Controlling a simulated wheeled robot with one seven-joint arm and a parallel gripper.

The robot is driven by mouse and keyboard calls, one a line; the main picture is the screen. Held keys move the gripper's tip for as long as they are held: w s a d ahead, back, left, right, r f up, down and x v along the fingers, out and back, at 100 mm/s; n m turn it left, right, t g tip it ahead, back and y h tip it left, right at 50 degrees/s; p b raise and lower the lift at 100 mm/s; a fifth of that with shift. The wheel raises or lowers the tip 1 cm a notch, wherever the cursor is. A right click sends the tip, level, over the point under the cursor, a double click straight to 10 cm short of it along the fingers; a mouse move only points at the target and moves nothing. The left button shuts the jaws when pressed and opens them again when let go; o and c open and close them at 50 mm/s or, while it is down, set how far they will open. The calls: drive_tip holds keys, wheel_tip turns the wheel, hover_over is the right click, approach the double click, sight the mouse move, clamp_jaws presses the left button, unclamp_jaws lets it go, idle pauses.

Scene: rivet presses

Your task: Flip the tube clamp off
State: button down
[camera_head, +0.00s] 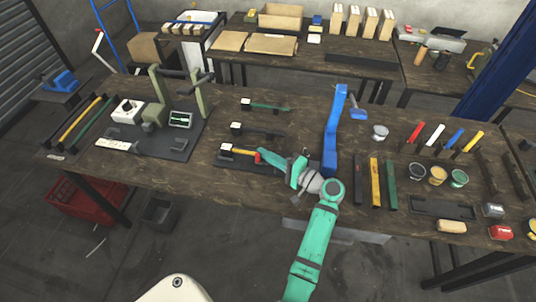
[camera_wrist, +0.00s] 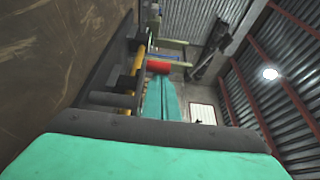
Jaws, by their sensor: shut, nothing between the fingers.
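Three bar-like fixtures with pale blocks at their left ends lie in a column mid-table. The nearest has a yellow bar (camera_head: 243,152) with a red end (camera_head: 257,157), on a dark base plate (camera_head: 226,164). I cannot tell for sure which fixture is the tube clamp. My gripper (camera_head: 264,154) is shut and empty, with its tips right at the red end. In the wrist view the shut teal fingers (camera_wrist: 161,95) point at the red piece (camera_wrist: 158,65), beside the yellow bar (camera_wrist: 137,60). I cannot tell whether they touch it.
The green-bar fixture (camera_head: 270,107) and the black-bar fixture (camera_head: 264,131) lie behind. A tall blue post (camera_head: 332,135) stands close to the right of my gripper. A press-like stand (camera_head: 155,112) is at left. Coloured bars (camera_head: 375,183) and small cups (camera_head: 438,175) lie at right.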

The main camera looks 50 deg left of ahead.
drive_tip(key=shift+d, duration=0.1)
drive_tip(key=d, duration=0.3)
drive_tip(key=w+d, duration=0.1)
drive_tip(key=d, duration=0.3)
drive_tip(key=w+d, duration=0.1)
drive_tip(key=d, duration=0.2)
drive_tip(key=shift+d, duration=0.25)
